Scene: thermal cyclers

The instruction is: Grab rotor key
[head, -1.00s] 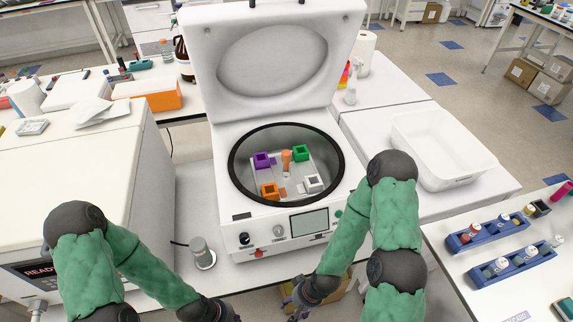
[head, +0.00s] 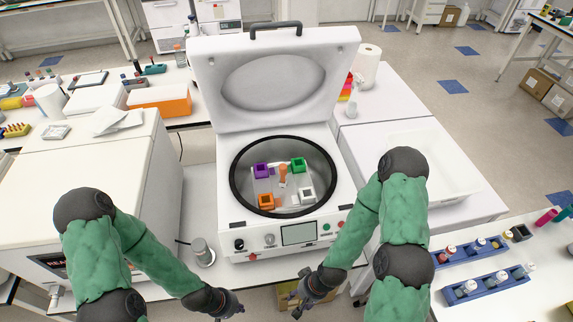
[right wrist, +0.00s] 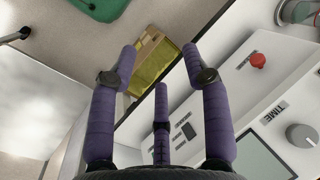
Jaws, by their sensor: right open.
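A small grey cylinder on a round base (head: 202,253) stands on the bench left of the open centrifuge (head: 240,218) in the head view. It may be the rotor key; I cannot tell for sure. The centrifuge's lid is up, and its rotor (head: 283,180) carries purple, green, orange and white holders around an orange centre piece. My left gripper (head: 228,308) is low in front of the bench, right of and nearer than the cylinder; its fingers are too small to read. My right gripper (head: 300,304) is before the centrifuge front. In the right wrist view its purple fingers (right wrist: 160,85) are spread and empty.
A white machine (head: 75,165) stands at the left. A white bin (head: 432,165) is at the right, and blue tube racks (head: 485,287) lie on the right table. A cardboard box (head: 288,296) is on the floor below the bench.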

